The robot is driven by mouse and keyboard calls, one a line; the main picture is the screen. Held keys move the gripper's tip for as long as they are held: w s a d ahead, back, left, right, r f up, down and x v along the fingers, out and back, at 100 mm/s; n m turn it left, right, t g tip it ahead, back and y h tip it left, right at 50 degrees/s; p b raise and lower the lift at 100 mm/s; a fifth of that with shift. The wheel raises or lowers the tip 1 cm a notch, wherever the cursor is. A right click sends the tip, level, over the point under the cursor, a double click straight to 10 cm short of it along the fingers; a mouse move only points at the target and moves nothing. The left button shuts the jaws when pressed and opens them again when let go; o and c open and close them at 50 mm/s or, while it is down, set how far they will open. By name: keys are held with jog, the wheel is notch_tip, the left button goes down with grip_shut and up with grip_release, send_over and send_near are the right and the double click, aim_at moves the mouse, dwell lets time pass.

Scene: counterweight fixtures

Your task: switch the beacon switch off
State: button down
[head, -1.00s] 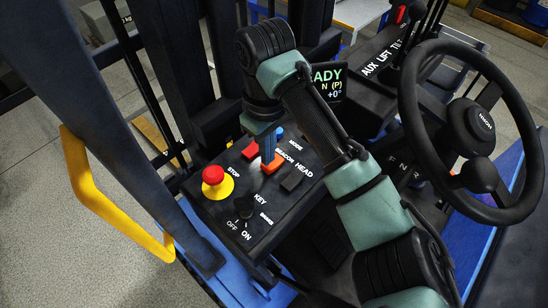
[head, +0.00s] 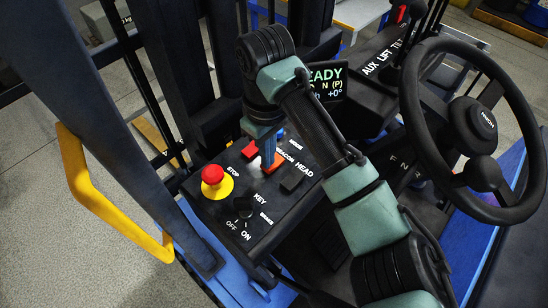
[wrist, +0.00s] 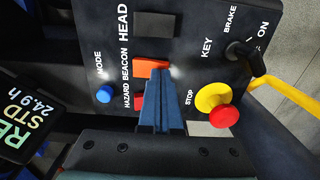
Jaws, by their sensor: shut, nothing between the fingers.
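The beacon switch is an orange rocker (head: 273,164) on the black control panel, beside the BEACON label. In the wrist view the orange rocker (wrist: 151,68) shows just beyond my fingertips. My gripper (head: 268,158) is shut and empty, its blue fingers pointing down at the rocker. In the wrist view the closed fingertips (wrist: 160,76) overlap the rocker's lower right edge. They look at or very near its surface; I cannot tell whether they touch. The fingers hide part of the rocker, and its tilt is unclear.
Beside the rocker are a red hazard switch (head: 249,150), a blue mode button (wrist: 104,94) and a black head switch (head: 292,181). A red stop button (head: 212,175) on a yellow base and a key switch (head: 244,207) are nearby. The steering wheel (head: 407,100) stands right.

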jog(key=shift+f, duration=0.45)
jog(key=shift+s+r, duration=0.1)
notch_tip(320, 180, up, 7)
jog(key=p, duration=0.6)
jog(key=shift+p, duration=0.3)
dwell(0.4)
